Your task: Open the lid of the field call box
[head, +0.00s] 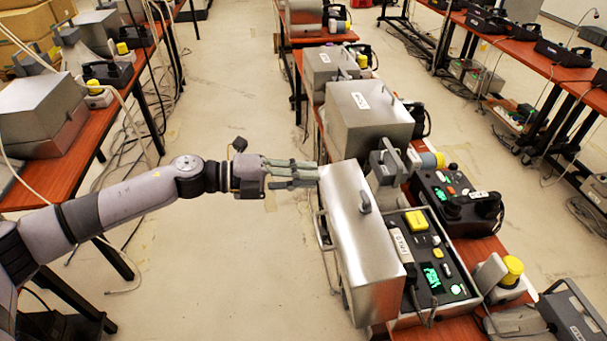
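The field call box (432,262) stands on the orange table at lower centre right. Its dark panel, with a yellow block, lit green displays and buttons, is uncovered. Its large silver lid (362,235) stands raised along the panel's left side, with a handle on it. My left gripper (316,174) reaches in from the left. Its fingertips are at the lid's far upper corner; I cannot tell whether they touch it. The fingers point right, and their gap is unclear from this angle. My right gripper is not in view.
Closed silver boxes (368,112) stand farther back on the same table. Another dark panel unit (458,198) is just beyond the call box. A yellow-topped item (511,268) stands to its right. The floor (235,270) left of the table is clear.

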